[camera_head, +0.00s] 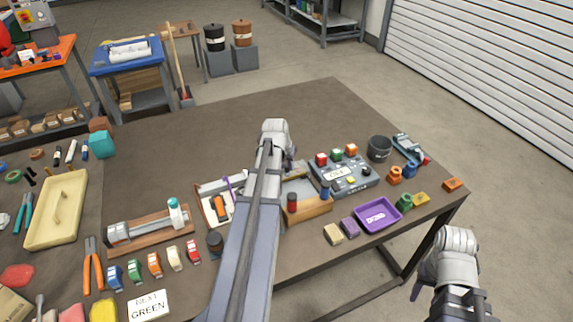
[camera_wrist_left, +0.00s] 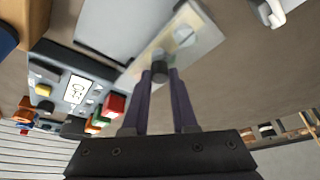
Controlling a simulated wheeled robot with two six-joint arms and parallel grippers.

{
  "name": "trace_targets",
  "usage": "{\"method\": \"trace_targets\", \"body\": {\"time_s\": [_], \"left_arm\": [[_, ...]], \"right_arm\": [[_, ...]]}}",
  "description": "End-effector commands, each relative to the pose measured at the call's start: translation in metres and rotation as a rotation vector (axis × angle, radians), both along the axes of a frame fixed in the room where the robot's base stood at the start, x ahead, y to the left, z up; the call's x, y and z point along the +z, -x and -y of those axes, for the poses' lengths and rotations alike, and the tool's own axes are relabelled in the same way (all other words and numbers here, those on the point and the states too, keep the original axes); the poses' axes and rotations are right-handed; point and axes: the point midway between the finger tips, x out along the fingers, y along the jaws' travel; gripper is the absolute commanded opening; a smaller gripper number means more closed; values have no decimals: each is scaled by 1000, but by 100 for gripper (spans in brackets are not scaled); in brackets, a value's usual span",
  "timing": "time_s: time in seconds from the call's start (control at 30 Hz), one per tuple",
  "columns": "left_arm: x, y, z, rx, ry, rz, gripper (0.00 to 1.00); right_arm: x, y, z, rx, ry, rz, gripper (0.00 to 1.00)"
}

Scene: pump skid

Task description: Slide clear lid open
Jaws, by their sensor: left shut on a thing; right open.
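The clear lid (camera_wrist_left: 205,38) shows in the left wrist view as a pale, see-through strip with a dark knob (camera_wrist_left: 159,70) and a silvery disc on it. My left gripper (camera_wrist_left: 160,78) is shut on the dark knob, its two fingers on either side of it. A light grey panel (camera_wrist_left: 115,25) lies beside the strip. In the head view my left arm hides most of this spot, near a grey-topped wooden box (camera_head: 308,211). My right gripper (camera_head: 416,290) is open and empty, off the table's right edge; its fingers are only partly visible.
A control box (camera_head: 345,176) with coloured buttons stands right of my left gripper. A purple tray (camera_head: 377,215), a dark cup (camera_head: 379,148) and small coloured blocks are near the right edge. The back of the table (camera_head: 330,105) is clear.

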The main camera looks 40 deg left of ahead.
Motion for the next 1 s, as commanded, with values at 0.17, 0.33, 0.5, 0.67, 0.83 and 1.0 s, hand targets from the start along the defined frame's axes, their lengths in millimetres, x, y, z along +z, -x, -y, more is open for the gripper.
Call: {"method": "trace_targets", "body": {"time_s": [0.17,0.33,0.5,0.67,0.83,1.0], "left_arm": [[0,9,15,-1,0,0,0],[0,27,47,-3,0,0,0],[0,34,64,0,1,0,0],[0,32,62,1,0,0,0],[0,32,62,1,0,0,37],[0,32,62,0,0,0,56]], "right_arm": [[0,0,0,0,0,0,50],[0,0,0,0,0,0,50],[0,0,0,0,0,0,50],[0,0,0,0,0,0,50],[0,0,0,0,0,0,50],[0,0,0,0,0,0,50]]}}
